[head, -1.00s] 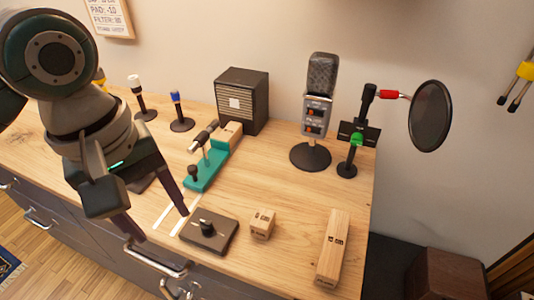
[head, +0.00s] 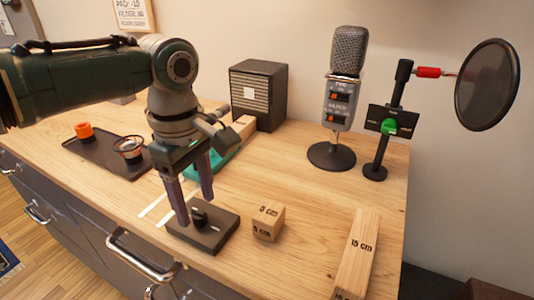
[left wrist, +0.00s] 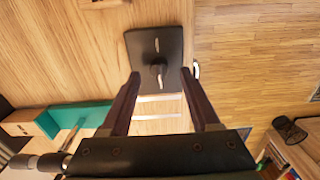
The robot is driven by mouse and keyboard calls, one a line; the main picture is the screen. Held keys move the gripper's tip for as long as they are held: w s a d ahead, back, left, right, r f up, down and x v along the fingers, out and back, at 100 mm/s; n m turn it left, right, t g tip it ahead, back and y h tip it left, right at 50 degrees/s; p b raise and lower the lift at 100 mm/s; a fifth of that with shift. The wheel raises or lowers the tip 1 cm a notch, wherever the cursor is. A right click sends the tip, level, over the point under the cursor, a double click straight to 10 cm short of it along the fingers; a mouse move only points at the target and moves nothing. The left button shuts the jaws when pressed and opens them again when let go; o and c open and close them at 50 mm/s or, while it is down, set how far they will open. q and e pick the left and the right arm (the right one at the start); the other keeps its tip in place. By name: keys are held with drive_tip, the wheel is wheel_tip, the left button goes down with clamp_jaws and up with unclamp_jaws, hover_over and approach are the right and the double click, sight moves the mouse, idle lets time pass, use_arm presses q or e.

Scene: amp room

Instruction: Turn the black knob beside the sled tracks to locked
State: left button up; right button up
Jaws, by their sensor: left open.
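The black knob (head: 199,214) stands on a flat dark base plate (head: 222,236) near the front edge of the wooden desk. A pale pointer line marks the knob in the left wrist view (left wrist: 158,70). Two white strips (head: 153,206), the sled tracks, lie left of the plate; they also show in the left wrist view (left wrist: 158,108). My left gripper (head: 196,210) points down, open, with its fingers on either side of the knob; I cannot tell if they touch it. In the left wrist view the knob shows between the fingertips (left wrist: 160,75). My right gripper is not visible.
A small wooden block (head: 268,223) sits right of the plate, and a long one (head: 357,255) farther right. A teal sled (head: 222,160) is behind my gripper, partly hidden. A microphone (head: 340,90), pop filter (head: 486,85) and speaker box (head: 259,95) stand behind. A dark tray (head: 100,160) is at left.

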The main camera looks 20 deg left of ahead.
use_arm(q)
drive_tip(key=shift+f, duration=0.8)
clamp_jaws()
